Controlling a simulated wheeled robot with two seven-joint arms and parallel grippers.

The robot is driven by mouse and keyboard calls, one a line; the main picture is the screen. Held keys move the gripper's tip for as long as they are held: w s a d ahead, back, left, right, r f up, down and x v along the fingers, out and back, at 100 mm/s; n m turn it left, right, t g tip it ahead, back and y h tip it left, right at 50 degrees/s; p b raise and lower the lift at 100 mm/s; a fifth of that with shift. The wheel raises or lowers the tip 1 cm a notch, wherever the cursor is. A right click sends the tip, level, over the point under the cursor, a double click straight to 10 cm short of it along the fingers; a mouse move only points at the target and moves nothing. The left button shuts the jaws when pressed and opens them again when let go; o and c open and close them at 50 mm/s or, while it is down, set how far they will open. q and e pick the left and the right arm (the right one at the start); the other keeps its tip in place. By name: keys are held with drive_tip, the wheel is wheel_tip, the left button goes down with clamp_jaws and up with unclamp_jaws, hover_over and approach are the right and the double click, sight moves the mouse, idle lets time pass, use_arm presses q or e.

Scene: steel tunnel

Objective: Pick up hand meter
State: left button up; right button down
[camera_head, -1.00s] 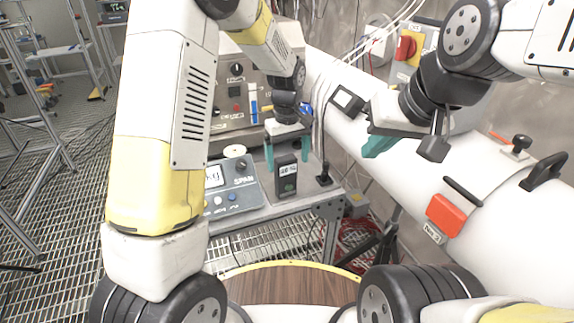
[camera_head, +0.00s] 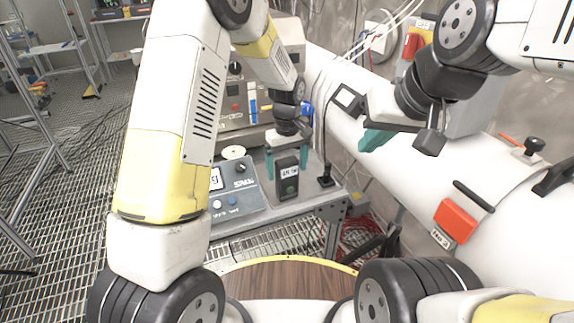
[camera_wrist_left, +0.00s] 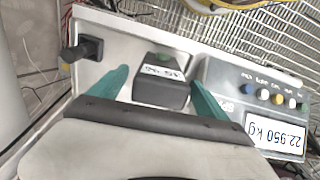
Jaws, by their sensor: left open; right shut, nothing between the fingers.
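The hand meter (camera_head: 289,184) is a small black box with a lit display and a green button. It stands on the grey bench beside the scale, and it also shows in the left wrist view (camera_wrist_left: 160,84). My left gripper (camera_head: 286,163) is open, with its teal fingers on either side of the meter's upper part. In the left wrist view the left gripper's fingers (camera_wrist_left: 158,97) flank the meter, with some gap visible on the left. My right gripper (camera_head: 368,140) is shut and empty, in the air in front of the white pipe.
A scale (camera_head: 236,190) with a display and buttons is close left of the meter. A black joystick (camera_head: 326,175) stands to its right near the bench edge. The control panel (camera_head: 237,95) rises behind. A round wooden top (camera_head: 290,280) is in front.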

sight(287, 177)
use_arm(q)
wheel_tip(287, 177, down, 4)
drive_tip(key=shift+f, duration=0.1)
drive_tip(key=c, duration=1.8)
drive_tip(key=shift+r, duration=0.5)
drive_tip(key=r, duration=0.2)
drive_tip(key=shift+s+r, duration=0.25)
drive_tip(key=shift+r, duration=0.15)
drive_tip(key=s, duration=0.5)
drive_tip(key=s+r, duration=0.1)
drive_tip(key=s, duration=0.9)
drive_tip(key=shift+s+r, duration=0.15)
drive_tip(key=shift+s, duration=0.1)
drive_tip(key=shift+w+f, duration=0.65)
drive_tip(key=shift+w, duration=2.05)
drive_tip(key=shift+w+f, duration=0.65)
drive_tip(key=shift+w, duration=2)
drive_tip(key=shift+w+f, duration=0.65)
drive_tip(key=shift+w, duration=2.05)
drive_tip(key=shift+f, duration=0.6)
